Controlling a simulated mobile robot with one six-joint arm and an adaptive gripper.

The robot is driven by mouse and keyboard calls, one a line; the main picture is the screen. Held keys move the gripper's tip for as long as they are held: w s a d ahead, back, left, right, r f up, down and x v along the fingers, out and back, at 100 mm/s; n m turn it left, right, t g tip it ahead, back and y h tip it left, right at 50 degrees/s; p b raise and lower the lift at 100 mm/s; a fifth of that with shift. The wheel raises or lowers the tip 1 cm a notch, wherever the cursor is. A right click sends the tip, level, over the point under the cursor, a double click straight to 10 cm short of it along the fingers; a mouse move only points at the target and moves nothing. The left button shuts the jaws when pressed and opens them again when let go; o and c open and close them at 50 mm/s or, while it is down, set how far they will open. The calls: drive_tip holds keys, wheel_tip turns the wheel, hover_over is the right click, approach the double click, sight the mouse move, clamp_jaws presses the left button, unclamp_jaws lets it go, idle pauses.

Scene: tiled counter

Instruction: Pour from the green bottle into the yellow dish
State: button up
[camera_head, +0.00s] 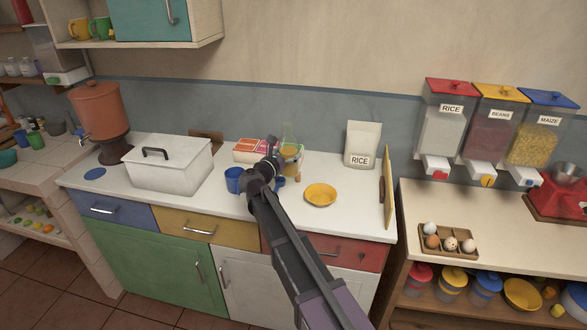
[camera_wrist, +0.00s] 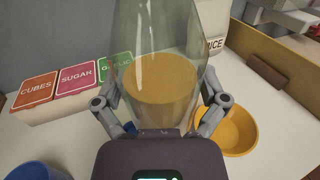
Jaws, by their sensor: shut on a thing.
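My gripper (camera_wrist: 160,122) is shut on the green bottle (camera_wrist: 155,50), with a finger on each side of its lower part. The bottle is clear pale green glass, stands upright and holds an orange-yellow liquid in its lower part. In the head view the bottle (camera_head: 289,138) shows behind my gripper (camera_head: 272,172), partly hidden by it. The yellow dish (camera_head: 320,195) sits on the white counter to the right of my gripper. In the wrist view the dish (camera_wrist: 238,130) is at the right, beside the bottle and partly hidden by a finger. I cannot tell whether the bottle touches the counter.
A blue mug (camera_head: 234,180) stands left of my gripper. Labelled boxes (camera_head: 252,150) are behind it. A RICE bag (camera_head: 362,145) stands behind the dish, and an upright board (camera_head: 388,185) edges the counter at right. A white lidded bin (camera_head: 168,165) is farther left.

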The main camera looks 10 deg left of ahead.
sight(285, 171)
drive_tip(key=shift+a, duration=0.15)
drive_tip(key=shift+y, duration=0.3)
drive_tip(key=f+b, duration=0.2)
drive_tip(key=s+f+b, duration=0.1)
drive_tip(key=f+b, duration=0.2)
drive_tip(key=shift+f, duration=0.15)
idle(0.6)
